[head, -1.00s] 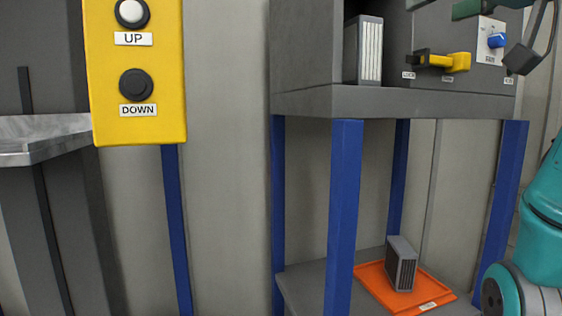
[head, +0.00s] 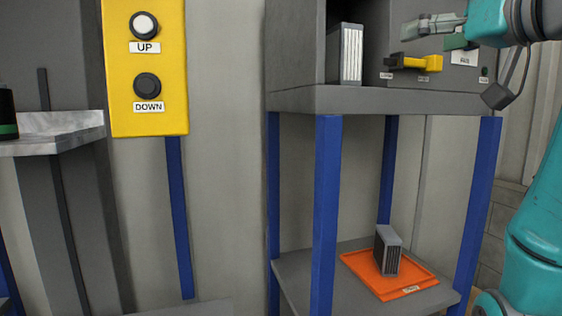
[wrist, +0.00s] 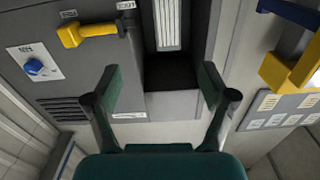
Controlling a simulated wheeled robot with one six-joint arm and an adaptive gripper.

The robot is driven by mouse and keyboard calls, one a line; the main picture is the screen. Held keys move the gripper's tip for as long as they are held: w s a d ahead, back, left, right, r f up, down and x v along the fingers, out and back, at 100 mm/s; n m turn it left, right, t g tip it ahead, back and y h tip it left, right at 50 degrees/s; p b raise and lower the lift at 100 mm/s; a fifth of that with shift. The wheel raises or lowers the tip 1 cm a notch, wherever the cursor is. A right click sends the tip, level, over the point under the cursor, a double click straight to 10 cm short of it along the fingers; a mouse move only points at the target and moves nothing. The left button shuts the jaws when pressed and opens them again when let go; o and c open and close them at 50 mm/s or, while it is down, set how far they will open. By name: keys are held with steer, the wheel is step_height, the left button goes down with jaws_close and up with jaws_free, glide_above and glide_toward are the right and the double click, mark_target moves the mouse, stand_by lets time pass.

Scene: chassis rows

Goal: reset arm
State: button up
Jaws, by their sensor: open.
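My gripper (head: 437,32) is at the top right of the head view, in front of the upper cabinet. Its green-grey fingers point left and look empty. In the wrist view the two dark green fingers (wrist: 158,85) stand wide apart with nothing between them. My teal arm (head: 535,170) runs down the right edge of the head view.
The grey cabinet (head: 300,99) holds an upright module (head: 345,54) and a yellow handle (head: 421,63). A blue knob (wrist: 34,67) shows in the wrist view. Below, another module (head: 387,252) stands on an orange tray (head: 408,293). A yellow UP/DOWN box (head: 146,62) hangs left.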

steer(key=w+f+m, duration=0.1)
steer(key=w+f, duration=0.2)
steer(key=f, duration=0.6)
steer(key=w+d+f+m+h, duration=0.1)
steer(key=w+f, duration=0.3)
steer(key=f, duration=0.6)
steer(key=w+f+m, duration=0.1)
steer(key=w+f, duration=0.2)
steer(key=f, duration=0.6)
steer(key=s+a+f+m+h, duration=0.1)
steer(key=s+f, duration=0.2)
steer(key=f, duration=1.1)
steer(key=s+f+m+h, duration=0.2)
steer(key=s+f, duration=0.1)
steer(key=f, duration=1.2)
steer(key=s+a+f+g+h, duration=0.1)
steer(key=s+f, duration=0.8)
steer(key=s, duration=0.2)
steer(key=s+a+f+h, duration=0.1)
steer(key=s+a+f, duration=0.1)
steer(key=s+f, duration=0.85)
steer(key=s+r+n, duration=0.1)
steer(key=s, duration=1.2)
steer(key=s+a+r+n+g, duration=0.1)
steer(key=s+n, duration=0.1)
steer(key=s, duration=1.2)
steer(key=shift+s+a+r+g, duration=0.25)
steer(key=shift+r+g, duration=0.05)
steer(key=shift+r, duration=0.05)
